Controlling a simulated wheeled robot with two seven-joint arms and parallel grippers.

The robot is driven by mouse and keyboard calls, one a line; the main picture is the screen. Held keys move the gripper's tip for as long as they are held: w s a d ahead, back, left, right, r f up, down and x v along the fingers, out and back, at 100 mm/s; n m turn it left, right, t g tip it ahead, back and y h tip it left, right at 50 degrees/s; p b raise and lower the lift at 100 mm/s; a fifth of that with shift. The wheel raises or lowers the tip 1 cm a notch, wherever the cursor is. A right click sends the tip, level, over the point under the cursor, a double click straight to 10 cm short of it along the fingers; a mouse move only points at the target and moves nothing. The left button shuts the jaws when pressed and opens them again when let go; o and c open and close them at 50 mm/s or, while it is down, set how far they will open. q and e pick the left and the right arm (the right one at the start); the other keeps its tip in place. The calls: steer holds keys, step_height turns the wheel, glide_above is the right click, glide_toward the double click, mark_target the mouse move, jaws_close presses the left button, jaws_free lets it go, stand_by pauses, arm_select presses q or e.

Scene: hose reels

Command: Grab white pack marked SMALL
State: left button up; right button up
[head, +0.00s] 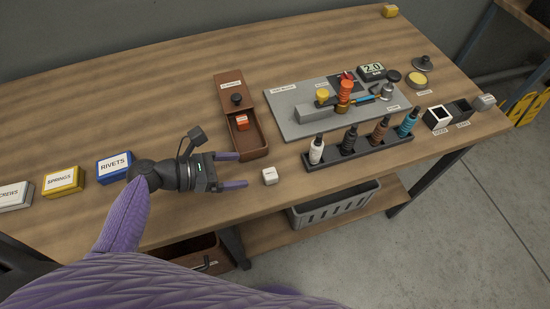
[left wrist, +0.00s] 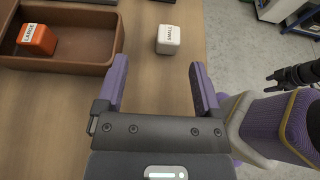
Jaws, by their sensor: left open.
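The white pack (head: 269,176) stands on the wooden table near its front edge, just right of my left gripper. In the left wrist view the white pack (left wrist: 168,40) lies ahead of the fingertips, between their lines and apart from them; its label reads SMALL. My left gripper (head: 232,170) is open and empty, its purple fingers pointing at the pack; it also shows in the left wrist view (left wrist: 158,75). An orange pack marked LARGE (left wrist: 36,39) sits in the brown wooden box (left wrist: 75,67). My right gripper is not in the head view; a dark gripper-like part (left wrist: 291,75) shows at the left wrist view's right edge.
The brown box (head: 255,152) stands just behind the left gripper's fingers. A bottle rack (head: 358,154) and a grey board (head: 287,122) are to the right. Boxes marked RIVETS (head: 115,167) and SPRINGS (head: 63,182) are left. Table around the white pack is clear.

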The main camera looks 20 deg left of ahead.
mark_target(274, 172)
arm_select(q)
steer(key=x, duration=0.3)
steer(key=b+x, duration=0.1)
steer(key=x, duration=0.2)
steer(key=s+b+x, duration=0.1)
steer(key=x, duration=0.1)
steer(key=shift+w+d+f, duration=0.15)
steer(key=shift+w+d, duration=0.05)
steer(key=shift+d, duration=0.45)
arm_select(e)
steer(key=shift+s+d+f, duration=0.1)
steer(key=shift+s+f, duration=0.25)
steer(key=shift+f, duration=0.2)
steer(key=shift+s+f, duration=0.3)
steer(key=shift+f, duration=0.2)
arm_select(q)
jaws_close()
